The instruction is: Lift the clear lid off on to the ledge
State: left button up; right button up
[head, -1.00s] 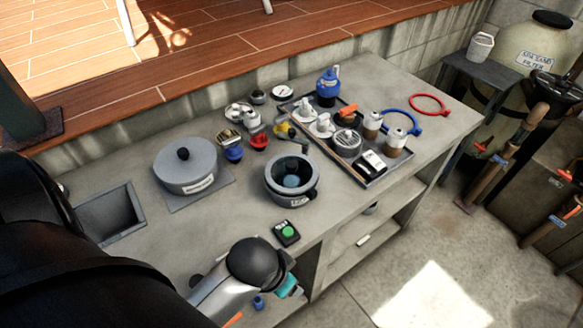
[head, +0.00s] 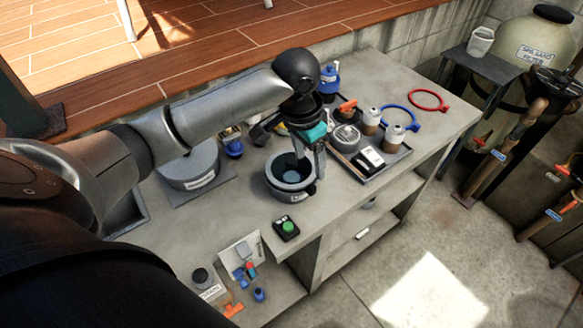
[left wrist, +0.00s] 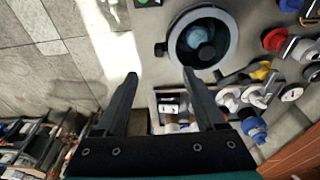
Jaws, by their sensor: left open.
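A round dark grey pot (head: 272,187) stands on the concrete counter; it also shows in the left wrist view (left wrist: 233,45). A dark, glassy round top with a pale blue round thing (left wrist: 200,38) shows inside its rim. I cannot make out a clear lid's edge or handle for certain. My left gripper (head: 310,165) is open and empty, fingers pointing down over the pot's right side. In the left wrist view the fingertips (left wrist: 160,73) are apart, with the pot beyond them to the upper right. My right gripper is not in view.
A wooden deck (head: 220,52) runs along the counter's back, possibly the ledge. A tray (head: 372,182) of bottles and tubs lies right of the pot, a lidded grey pot (head: 192,172) left. A green-button box (head: 286,228) stands in front.

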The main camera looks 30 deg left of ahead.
pick_arm(q)
jog(key=w+a+r+n, duration=0.2)
jog(key=w+a+r, duration=0.1)
jog(key=a+r, duration=0.35)
send_over(291, 160)
jog(key=shift+y, duration=0.3)
jog(key=f, duration=0.9)
jog(key=shift+s+d+f+b, duration=0.2)
jog(key=shift+d+f+b, duration=0.05)
jog(key=shift+f+b, duration=0.15)
jog(key=shift+w+a+f, duration=0.1)
jog(key=shift+f, duration=1.25)
jog(key=shift+w+a+f, duration=0.1)
jog(key=shift+f, duration=1.25)
grip_shut()
